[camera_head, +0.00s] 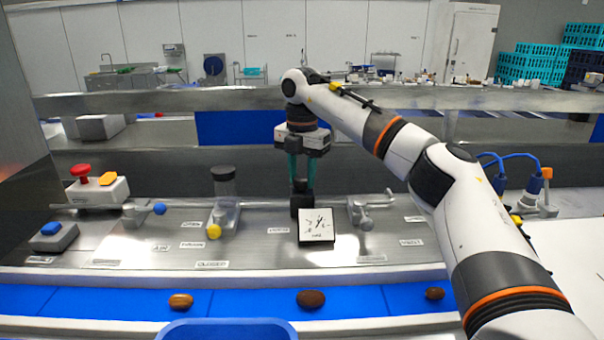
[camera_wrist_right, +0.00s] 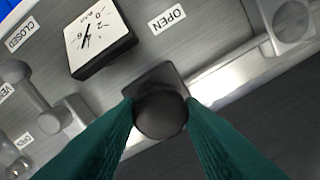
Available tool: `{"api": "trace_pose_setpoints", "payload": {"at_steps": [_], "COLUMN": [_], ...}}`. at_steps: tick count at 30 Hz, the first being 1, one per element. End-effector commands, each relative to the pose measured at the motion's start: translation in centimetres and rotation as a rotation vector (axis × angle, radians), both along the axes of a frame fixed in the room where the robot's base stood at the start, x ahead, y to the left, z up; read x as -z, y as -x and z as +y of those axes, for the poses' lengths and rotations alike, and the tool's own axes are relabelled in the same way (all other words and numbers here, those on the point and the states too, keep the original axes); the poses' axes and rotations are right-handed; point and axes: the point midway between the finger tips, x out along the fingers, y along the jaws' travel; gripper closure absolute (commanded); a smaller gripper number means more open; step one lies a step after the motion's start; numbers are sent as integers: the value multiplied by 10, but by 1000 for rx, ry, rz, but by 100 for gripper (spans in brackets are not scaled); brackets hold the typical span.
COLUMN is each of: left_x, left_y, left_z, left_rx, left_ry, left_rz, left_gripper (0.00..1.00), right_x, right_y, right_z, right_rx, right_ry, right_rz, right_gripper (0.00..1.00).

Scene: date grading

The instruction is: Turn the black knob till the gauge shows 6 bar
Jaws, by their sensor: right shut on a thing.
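The black knob (camera_wrist_right: 160,112) sits between the two green fingers of my right gripper (camera_wrist_right: 162,108) in the right wrist view. The fingers are shut on it from both sides. In the head view my right gripper (camera_head: 301,182) points straight down onto the knob, which is mostly hidden there. The square white gauge (camera_head: 317,224) with a black rim stands just in front of the knob. It also shows in the right wrist view (camera_wrist_right: 100,35), turned, with a dark needle; I cannot read its value surely. My left gripper is not in view.
A yellow-knobbed valve (camera_head: 214,231) and a blue-knobbed lever (camera_head: 159,209) stand to the left, a metal lever (camera_head: 364,212) to the right. A red button box (camera_head: 82,171) is at far left. Dates lie on the blue belt (camera_head: 240,300) in front.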

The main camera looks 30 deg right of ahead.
Motion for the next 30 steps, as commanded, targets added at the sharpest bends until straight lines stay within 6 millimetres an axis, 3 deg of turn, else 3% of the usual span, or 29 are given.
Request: {"api": "trace_pose_setpoints", "payload": {"at_steps": [22,23,24,26,30], "left_x": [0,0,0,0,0], "left_y": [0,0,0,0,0], "left_z": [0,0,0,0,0], "left_rx": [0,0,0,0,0], "left_ry": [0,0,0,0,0], "left_rz": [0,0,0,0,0], "left_gripper": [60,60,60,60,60], "right_x": [-4,-4,-4,-3,-2], "right_y": [-1,-1,-1,-1,0], "right_z": [-1,-1,-1,-1,0], "right_rx": [84,84,84,84,83], "right_ry": [0,0,-1,0,0], "right_rz": [-10,-10,-9,-8,-4], "right_gripper": [88,61,54,44,44]}}
